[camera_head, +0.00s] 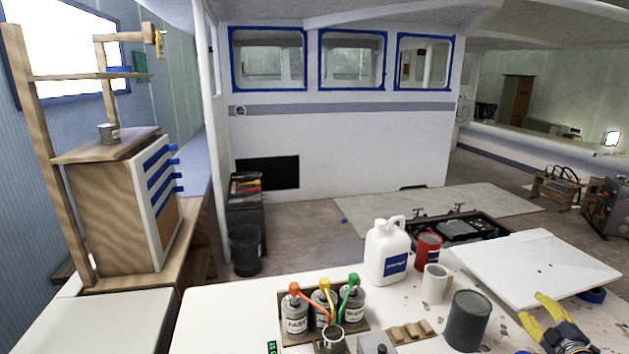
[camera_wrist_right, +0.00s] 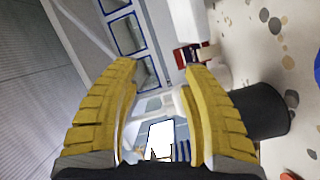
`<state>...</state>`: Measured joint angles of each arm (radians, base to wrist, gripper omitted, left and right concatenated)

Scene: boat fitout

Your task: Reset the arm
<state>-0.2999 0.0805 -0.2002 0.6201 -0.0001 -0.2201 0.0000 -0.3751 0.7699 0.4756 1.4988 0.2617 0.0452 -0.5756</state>
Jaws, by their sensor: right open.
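My right gripper (camera_head: 534,308) shows at the lower right in the head view, above the white worktop (camera_head: 223,309). Its two yellow fingers are spread apart. In the right wrist view the gripper (camera_wrist_right: 160,70) has open jaws with nothing held between them. A dark grey can (camera_head: 468,320) stands on the worktop to the left of the gripper. It also shows beside the right-hand finger in the wrist view (camera_wrist_right: 262,108). My left gripper is not in view.
A white board (camera_head: 530,262) lies behind the gripper. A white jug (camera_head: 387,252), a red can (camera_head: 428,248) and a white cup (camera_head: 435,284) stand left of it. Several pump-topped bottles (camera_head: 323,308) sit in a holder further left. The worktop's left end is clear.

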